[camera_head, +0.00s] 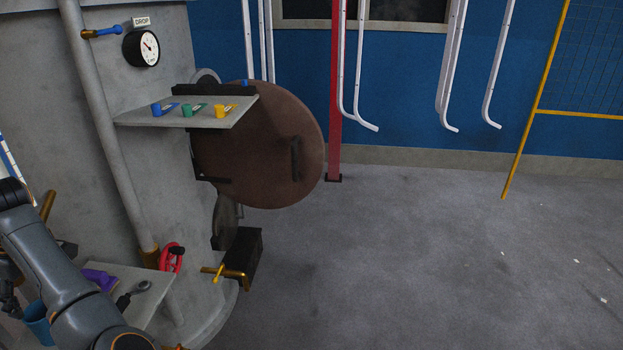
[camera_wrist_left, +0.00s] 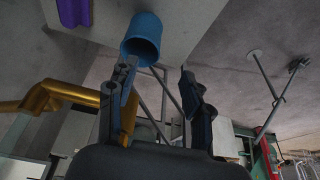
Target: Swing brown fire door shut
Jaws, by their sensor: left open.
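The brown fire door (camera_head: 258,145) is a round, rust-brown plate in the head view. It stands swung out from the grey cylindrical body (camera_head: 185,210), with a dark bar handle (camera_head: 295,158) on its face. A shelf hides part of its upper left. My left gripper (camera_wrist_left: 158,100) is open and empty in the wrist view, with a blue cup (camera_wrist_left: 143,38) beyond its fingertips. In the head view my left arm is at the lower left, well away from the door; dark gripper parts show at the left edge. My right gripper is not in view.
A shelf (camera_head: 140,118) with small blue, green and yellow cups juts out before the door. A lower shelf (camera_head: 150,308) holds a purple item and a dark tool. A red valve wheel (camera_head: 172,258) and a black box (camera_head: 253,250) are nearby. Grey floor (camera_head: 420,260) is mostly clear.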

